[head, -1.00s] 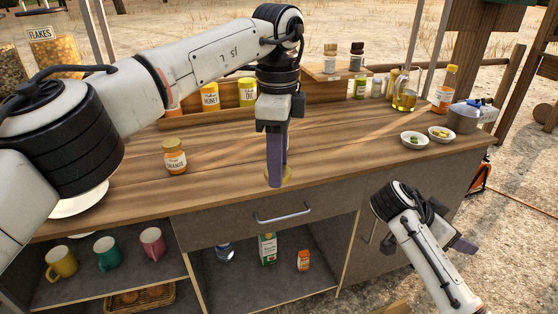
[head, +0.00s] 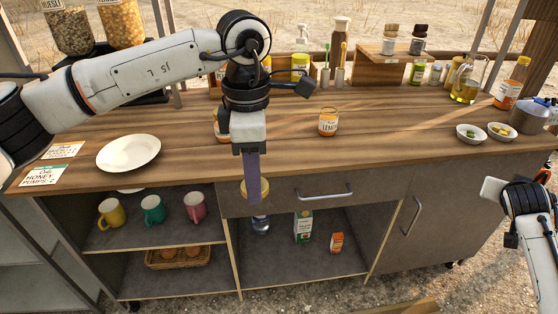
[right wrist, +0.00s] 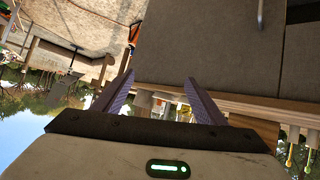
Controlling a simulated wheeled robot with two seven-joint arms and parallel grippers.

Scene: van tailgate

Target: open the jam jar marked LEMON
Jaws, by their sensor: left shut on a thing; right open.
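The jar marked LEMON (head: 328,122) stands upright on the wooden counter, right of my left arm. No lid shows on its top. My left gripper (head: 253,188) points down in front of the counter's front edge, before the drawer. It is shut on a round yellowish lid (head: 246,186), partly hidden by the fingers. A second jar (head: 220,128) stands on the counter, mostly hidden behind the left gripper; its label cannot be read now. My right gripper (right wrist: 160,92) is open with nothing between its fingers, beyond the counter's right end.
A white plate (head: 128,153) and paper cards (head: 44,175) lie at the counter's left. Small bowls (head: 471,133), an oil jug (head: 466,85) and bottles stand at the right. Mugs (head: 153,209) fill an open shelf below. The counter middle is mostly clear.

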